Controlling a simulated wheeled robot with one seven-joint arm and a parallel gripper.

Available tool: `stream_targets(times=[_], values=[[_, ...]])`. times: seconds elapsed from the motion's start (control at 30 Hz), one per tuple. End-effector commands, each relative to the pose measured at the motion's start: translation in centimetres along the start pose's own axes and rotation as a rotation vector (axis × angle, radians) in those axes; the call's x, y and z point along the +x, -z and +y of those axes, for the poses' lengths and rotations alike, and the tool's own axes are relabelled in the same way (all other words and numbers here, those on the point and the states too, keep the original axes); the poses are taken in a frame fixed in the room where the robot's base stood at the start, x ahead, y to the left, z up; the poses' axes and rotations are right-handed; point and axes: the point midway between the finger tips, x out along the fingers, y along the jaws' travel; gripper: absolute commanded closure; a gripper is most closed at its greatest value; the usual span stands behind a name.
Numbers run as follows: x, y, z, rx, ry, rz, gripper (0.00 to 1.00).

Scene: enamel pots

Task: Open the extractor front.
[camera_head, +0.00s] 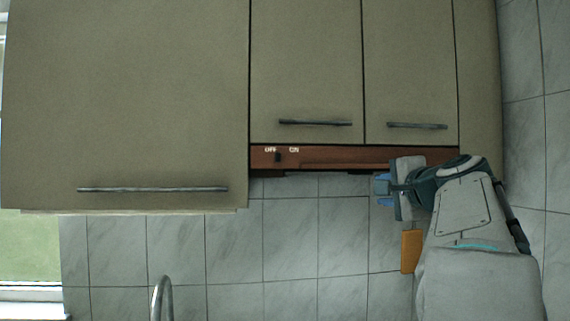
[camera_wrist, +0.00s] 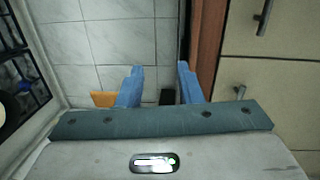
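The extractor front (camera_head: 340,157) is a reddish-brown wood strip under the two smaller wall cabinets, with an OFF/ON label and a small dark switch (camera_head: 278,157) near its left end. It looks flush below the doors. My gripper (camera_head: 381,189) is at its right end, with blue fingers just below its lower edge, pointing left. In the wrist view, my gripper (camera_wrist: 160,76) has its two fingers apart with nothing held between them. The brown front (camera_wrist: 207,50) lies just right of the right finger; I cannot tell whether they touch.
A large cabinet (camera_head: 125,100) hangs lower at the left. Two smaller doors with bar handles (camera_head: 315,123) (camera_head: 417,126) are above the front. Tiled wall (camera_head: 290,230) is behind. A tap (camera_head: 161,298) rises at bottom left. An orange piece (camera_head: 411,251) shows below my gripper.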

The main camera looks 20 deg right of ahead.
Motion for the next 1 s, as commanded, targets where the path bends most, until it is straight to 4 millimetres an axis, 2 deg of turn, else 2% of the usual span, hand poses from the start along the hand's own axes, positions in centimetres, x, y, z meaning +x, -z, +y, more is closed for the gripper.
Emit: stream_targets(times=[0.03, 0.1, 0.23, 0.33, 0.47, 0.8, 1.0], values=[[-0.7, 1.5, -1.7, 0.022, 0.036, 0.025, 0.67], [-1.4, 2.6, -3.1, 0.044, 0.075, 0.043, 0.67], [-1.7, 3.5, -4.3, 0.063, 0.108, 0.055, 0.67], [-0.8, 3.6, -4.5, 0.066, 0.109, 0.053, 0.67], [1.4, 3.8, -4.9, 0.068, 0.108, 0.053, 0.67], [8.5, 4.1, -5.7, 0.066, 0.107, 0.052, 0.67], [11.0, 4.2, -5.8, 0.064, 0.107, 0.052, 0.67]])
